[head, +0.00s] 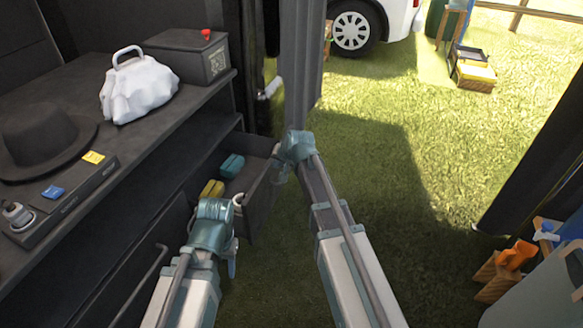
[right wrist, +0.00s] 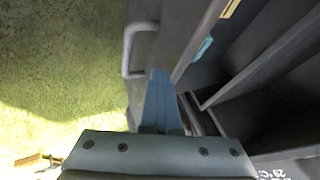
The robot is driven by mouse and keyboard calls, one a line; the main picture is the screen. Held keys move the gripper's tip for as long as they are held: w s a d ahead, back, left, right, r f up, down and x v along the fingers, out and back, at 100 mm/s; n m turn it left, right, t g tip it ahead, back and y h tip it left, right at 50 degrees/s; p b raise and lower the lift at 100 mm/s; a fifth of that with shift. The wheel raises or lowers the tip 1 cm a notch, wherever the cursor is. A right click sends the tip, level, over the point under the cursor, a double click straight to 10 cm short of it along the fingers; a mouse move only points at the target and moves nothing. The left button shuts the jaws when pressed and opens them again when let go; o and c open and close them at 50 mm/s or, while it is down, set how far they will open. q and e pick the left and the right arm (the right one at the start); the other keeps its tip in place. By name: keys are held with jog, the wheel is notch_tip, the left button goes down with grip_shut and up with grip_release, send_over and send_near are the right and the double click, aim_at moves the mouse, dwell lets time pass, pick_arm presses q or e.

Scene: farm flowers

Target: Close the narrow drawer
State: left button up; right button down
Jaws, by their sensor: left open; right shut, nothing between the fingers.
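The narrow drawer (head: 262,195) stands pulled out of the dark cabinet, with a teal item (head: 232,165) and a yellow item (head: 212,189) in it. My right gripper (head: 281,166) is shut and empty at the outer front of the drawer, near its far end. In the right wrist view, its closed fingers (right wrist: 160,100) lie against or very close to the drawer front, beside the grey handle (right wrist: 128,50); contact cannot be told. My left gripper (head: 234,212) is open near the drawer's near end; its fingertips are partly hidden.
A closed front with a long bar handle (head: 140,285) is nearer on the cabinet. The countertop (head: 150,140) bears a dark hat (head: 45,135), a white bag (head: 138,88) and a dark box (head: 188,55).

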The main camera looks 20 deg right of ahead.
jog(key=w+a, duration=0.6)
jog(key=a, duration=0.3)
jog(key=w+a, duration=0.6)
jog(key=a, duration=0.3)
jog(key=shift+w, duration=0.2)
jog(key=shift+a+r, duration=0.1)
jog(key=shift+a, duration=0.1)
jog(key=s+d+r+p, duration=0.5)
jog(key=s+r+p, duration=0.3)
jog(key=shift+s+d, duration=0.15)
jog(key=shift+d, duration=0.25)
jog(key=shift+f, duration=0.1)
